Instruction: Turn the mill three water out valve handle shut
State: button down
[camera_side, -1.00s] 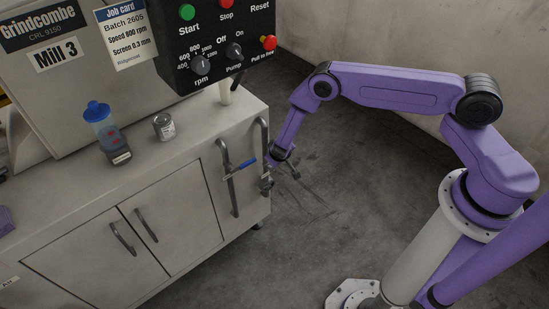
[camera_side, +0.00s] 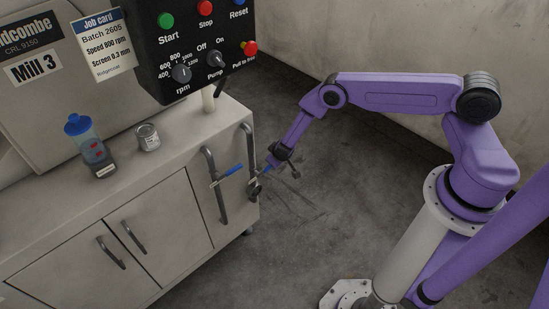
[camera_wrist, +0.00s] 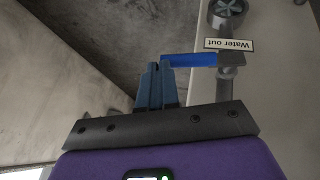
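The water out valve handle (camera_wrist: 190,60) is a blue lever in the wrist view, beside a "Water out" label (camera_wrist: 230,45). It points away from its grey pipe, crosswise to it. My gripper (camera_wrist: 158,68) has its dark blue fingers close together at the lever's free end. Whether they grip the lever or only meet its tip is unclear. In the side view my gripper (camera_side: 267,170) is beside the right-hand pipe (camera_side: 250,155) at the cabinet's corner; the lever there is mostly hidden.
A second blue valve handle (camera_side: 232,170) crosses the left-hand pipe (camera_side: 219,205), close to my gripper. A control box (camera_side: 195,50) hangs above. A blue-capped bottle (camera_side: 92,146) and a can (camera_side: 148,137) stand on the cabinet top. The floor right of the cabinet is clear.

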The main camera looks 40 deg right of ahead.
jog(key=f+y, duration=0.1)
jog(key=d+f+y, duration=0.1)
jog(key=shift+s+d+f+m+y, duration=0.1)
jog(key=shift+m+y, duration=0.3)
jog(key=shift+f, duration=0.1)
dwell(0.4)
